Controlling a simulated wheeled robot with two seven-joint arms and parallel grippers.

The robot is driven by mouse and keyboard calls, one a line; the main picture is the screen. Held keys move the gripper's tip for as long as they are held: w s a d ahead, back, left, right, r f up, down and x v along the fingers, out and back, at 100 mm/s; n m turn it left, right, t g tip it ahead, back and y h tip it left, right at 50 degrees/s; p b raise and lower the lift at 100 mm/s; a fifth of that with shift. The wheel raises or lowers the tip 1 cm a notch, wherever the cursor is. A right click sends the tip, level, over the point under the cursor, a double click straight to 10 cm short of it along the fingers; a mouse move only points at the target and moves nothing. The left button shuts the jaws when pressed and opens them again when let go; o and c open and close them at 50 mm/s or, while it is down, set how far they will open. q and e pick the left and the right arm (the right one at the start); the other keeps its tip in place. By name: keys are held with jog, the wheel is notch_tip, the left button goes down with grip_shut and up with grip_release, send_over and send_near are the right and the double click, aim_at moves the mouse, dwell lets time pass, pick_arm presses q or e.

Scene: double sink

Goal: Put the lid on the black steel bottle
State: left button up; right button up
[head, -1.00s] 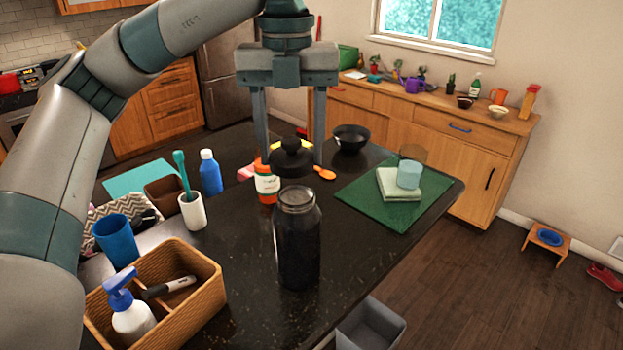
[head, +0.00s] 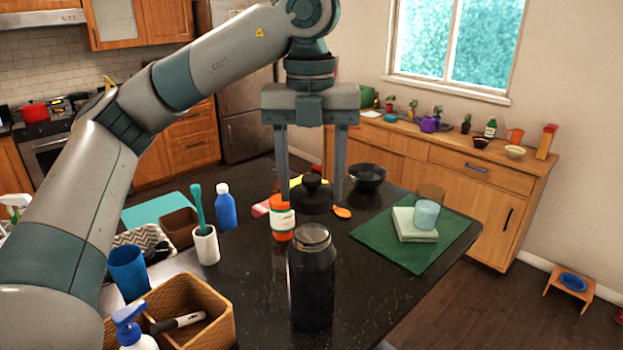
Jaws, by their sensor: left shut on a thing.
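The black steel bottle (head: 312,285) stands upright on the dark countertop, its round mouth open and uncovered. The black lid (head: 313,196), with a small knob on top, is held level between the fingers of my left gripper (head: 311,197), which points straight down. In the head view the lid shows just above the bottle's mouth, with a thin gap between them. I cannot tell from this one view whether it is directly over the mouth or somewhat behind it. My right gripper is not in view.
An orange-and-white pill bottle (head: 283,219) stands just left of the lid. A black bowl (head: 367,177) is behind right, and a green mat (head: 440,255) with a folded cloth and cup lies right. A wicker caddy (head: 222,325) is front left. Counter beside the bottle is clear.

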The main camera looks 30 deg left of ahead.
pick_arm(q)
jog(key=shift+f+b, duration=1.35)
jog(key=shift+f, duration=0.55)
jog(key=shift+f+b, duration=0.4)
jog(key=shift+f, duration=0.1)
jog(key=shift+f, duration=0.15)
dwell(0.7)
dwell(0.3)
jog(key=o, duration=1.6)
